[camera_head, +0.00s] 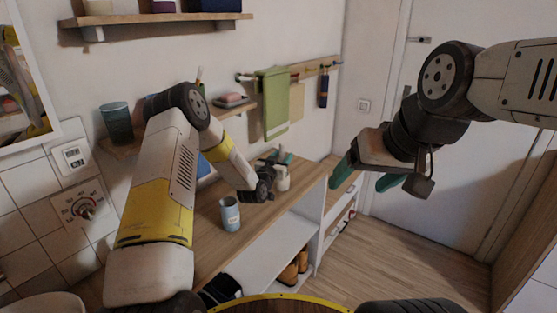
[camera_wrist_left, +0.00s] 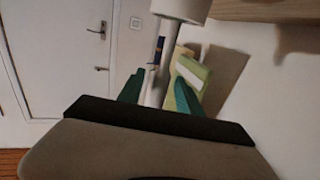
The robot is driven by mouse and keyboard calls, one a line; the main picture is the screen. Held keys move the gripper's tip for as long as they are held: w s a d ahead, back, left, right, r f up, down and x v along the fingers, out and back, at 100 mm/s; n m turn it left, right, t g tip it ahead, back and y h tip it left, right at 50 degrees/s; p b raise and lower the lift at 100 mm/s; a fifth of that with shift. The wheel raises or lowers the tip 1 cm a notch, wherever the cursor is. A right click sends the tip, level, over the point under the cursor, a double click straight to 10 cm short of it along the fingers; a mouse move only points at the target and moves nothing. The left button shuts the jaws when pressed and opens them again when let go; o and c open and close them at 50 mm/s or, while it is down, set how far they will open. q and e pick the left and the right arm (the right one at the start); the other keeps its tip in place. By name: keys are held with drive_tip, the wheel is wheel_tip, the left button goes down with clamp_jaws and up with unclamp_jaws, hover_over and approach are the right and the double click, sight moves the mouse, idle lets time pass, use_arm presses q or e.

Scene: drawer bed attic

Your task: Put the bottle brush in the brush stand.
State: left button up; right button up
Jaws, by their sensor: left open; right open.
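A cream cylinder (camera_head: 282,180), apparently the brush stand, is on or just above the wooden counter. A pale upright stem (camera_head: 281,150), apparently the bottle brush, rises above it. In the left wrist view, which looks upside down, the stem (camera_wrist_left: 158,78) runs between the two green fingers to the white cylinder (camera_wrist_left: 182,8). I cannot tell whether stem and cylinder are one piece. My left gripper (camera_head: 282,160) is open around the stem; finger contact is unclear. It also shows in the left wrist view (camera_wrist_left: 160,93). My right gripper (camera_head: 368,180) is open and empty, right of the counter.
A blue-grey cup (camera_head: 230,214) stands on the counter (camera_head: 213,252) left of the cylinder. A green towel (camera_head: 274,105) hangs on the wall rail behind. A wall shelf (camera_head: 238,109) holds a soap dish. Brown shoes (camera_head: 288,274) stand below. The floor at right is clear.

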use_arm(q)
drive_tip(key=v, duration=1.1)
drive_tip(key=s+a+r+g+y, duration=0.2)
drive_tip(key=s+a+r+g, duration=0.15)
drive_tip(key=r, duration=0.45)
drive_tip(key=s+a+r+g+y, duration=0.2)
drive_tip(key=s+a+r, duration=0.1)
drive_tip(key=s+r, duration=0.3)
drive_tip(key=s+a+r+n+g, duration=0.1)
drive_tip(key=s+r, duration=0.1)
drive_tip(key=s, duration=0.7)
drive_tip(key=s+a+r+n+g, duration=0.1)
drive_tip(key=s+r+g, duration=0.1)
drive_tip(key=s, duration=0.7)
drive_tip(key=s+a+r+n+g, duration=0.1)
drive_tip(key=s+r+g, duration=0.1)
drive_tip(key=s, duration=0.7)
drive_tip(key=shift+s+a+r+n, duration=0.15)
drive_tip(key=shift+a+r+n, duration=0.15)
drive_tip(key=shift+r, duration=0.2)
